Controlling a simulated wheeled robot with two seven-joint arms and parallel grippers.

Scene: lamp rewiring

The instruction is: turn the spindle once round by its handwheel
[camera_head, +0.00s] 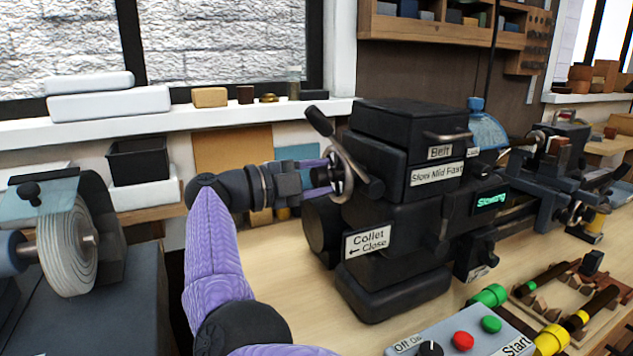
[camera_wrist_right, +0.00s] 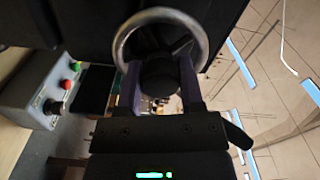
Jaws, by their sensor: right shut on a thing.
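The lathe headstock (camera_head: 400,190) stands on the wooden bench, with its handwheel (camera_head: 350,163) on its left end. The handwheel has a metal rim and dark spokes, and a black handle (camera_head: 319,121) sticks up at its upper left. My right gripper (camera_head: 324,177) reaches the wheel from the left and is shut on it. In the right wrist view the wheel's rim (camera_wrist_right: 160,14) arches above my gripper (camera_wrist_right: 160,88). A dark round knob sits between its two purple fingers. The exact contact is partly hidden. My left gripper is out of view.
A control box (camera_head: 465,335) with red and green buttons is at the front. A wooden rack (camera_head: 570,295) with tools lies at the right. A label below the wheel reads "Collet Close".

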